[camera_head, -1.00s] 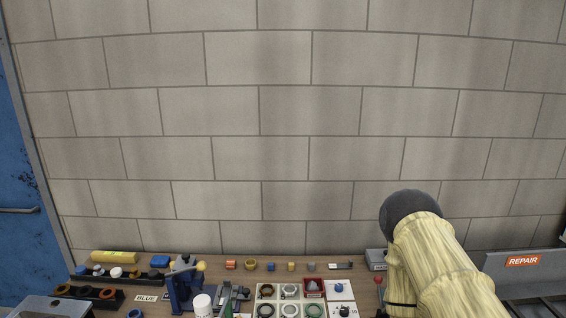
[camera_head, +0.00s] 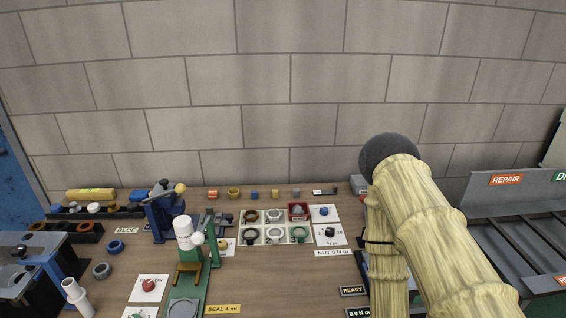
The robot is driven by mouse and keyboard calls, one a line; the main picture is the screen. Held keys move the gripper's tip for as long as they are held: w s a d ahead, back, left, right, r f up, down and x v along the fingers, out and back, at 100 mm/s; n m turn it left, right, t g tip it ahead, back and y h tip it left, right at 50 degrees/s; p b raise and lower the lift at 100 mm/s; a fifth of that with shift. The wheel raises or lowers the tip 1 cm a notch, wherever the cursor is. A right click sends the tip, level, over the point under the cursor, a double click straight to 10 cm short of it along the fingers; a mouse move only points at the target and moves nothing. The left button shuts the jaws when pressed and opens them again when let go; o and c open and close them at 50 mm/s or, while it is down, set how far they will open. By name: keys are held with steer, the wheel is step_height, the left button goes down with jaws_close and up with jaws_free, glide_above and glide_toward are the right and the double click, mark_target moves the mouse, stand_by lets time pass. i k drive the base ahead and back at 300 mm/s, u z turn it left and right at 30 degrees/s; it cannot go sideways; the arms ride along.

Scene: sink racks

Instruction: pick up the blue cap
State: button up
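Several small blue items stand on the wooden workbench (camera_head: 270,268), and I cannot tell for sure which one is the cap. A small blue piece (camera_head: 255,194) stands in the back row of little coloured parts. Another blue piece (camera_head: 324,210) sits on a white card right of the ring tray. My arm, in a pale yellow sleeve, covers the right part of the bench. My gripper is outside the picture.
A blue vise (camera_head: 165,215) and a green press (camera_head: 188,270) with a white cylinder stand left of centre. A tray of rings (camera_head: 262,237) sits mid-bench. A grey REPAIR bin (camera_head: 500,205) is at the right. The front middle of the bench is clear.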

mark_target(55, 208)
steer(key=u, duration=1.35)
